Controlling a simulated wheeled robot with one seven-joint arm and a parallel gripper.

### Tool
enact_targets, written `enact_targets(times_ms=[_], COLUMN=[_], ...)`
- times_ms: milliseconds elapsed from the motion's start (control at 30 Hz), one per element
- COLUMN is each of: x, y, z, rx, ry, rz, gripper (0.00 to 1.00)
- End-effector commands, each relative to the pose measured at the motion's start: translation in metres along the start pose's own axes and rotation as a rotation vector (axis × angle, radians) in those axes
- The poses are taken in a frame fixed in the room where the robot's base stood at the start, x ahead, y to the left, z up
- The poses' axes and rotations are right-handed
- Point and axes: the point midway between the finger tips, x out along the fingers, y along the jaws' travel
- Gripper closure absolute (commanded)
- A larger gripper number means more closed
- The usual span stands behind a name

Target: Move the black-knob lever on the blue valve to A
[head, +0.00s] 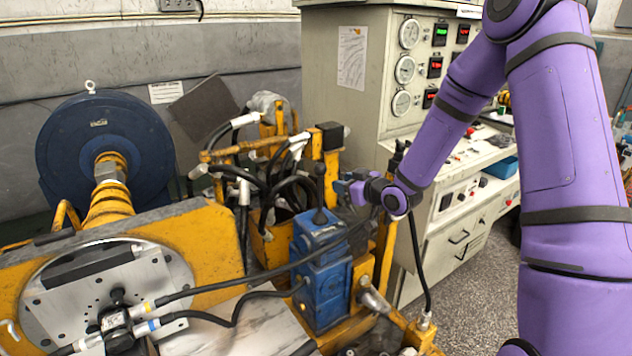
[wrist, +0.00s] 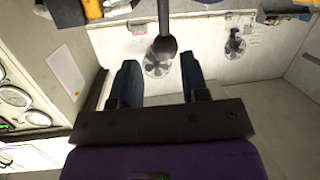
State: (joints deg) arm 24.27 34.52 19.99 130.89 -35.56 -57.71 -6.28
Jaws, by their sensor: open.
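The blue valve (head: 321,268) stands upright on the yellow frame in the middle of the head view. Its lever rises from a black boot on top and ends in a black knob (head: 320,170). My gripper (head: 342,188) is just right of the lever, pointing left at it. In the wrist view my gripper (wrist: 159,62) is open and its two dark blue fingers are empty. The black knob (wrist: 164,45) there lies at or just beyond the fingertips, in line with the gap. I cannot tell whether it touches a finger. No A mark is readable.
Black hoses and yellow posts (head: 334,172) crowd around the valve. A dark blue motor disc (head: 75,140) is at the left. A grey control cabinet (head: 345,110) with gauges stands behind my arm. Open floor (head: 470,285) shows at the right.

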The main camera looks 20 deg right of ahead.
Motion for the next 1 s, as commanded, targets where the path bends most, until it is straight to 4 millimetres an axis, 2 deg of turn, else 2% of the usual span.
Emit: enact_targets(times_ms=[33, 233, 433, 533, 1000], x=[0.004, 0.011, 0.015, 0.023, 0.098], y=[-0.001, -0.004, -0.005, -0.005, -0.007], z=[0.011, 0.029, 0.033, 0.030, 0.013], rx=[0.025, 0.085, 0.106, 0.106, 0.105], ry=[0.038, 0.172, 0.224, 0.227, 0.226], rz=[-0.011, -0.034, -0.039, -0.040, -0.040], gripper=[0.59, 0.59, 0.59, 0.59, 0.59])
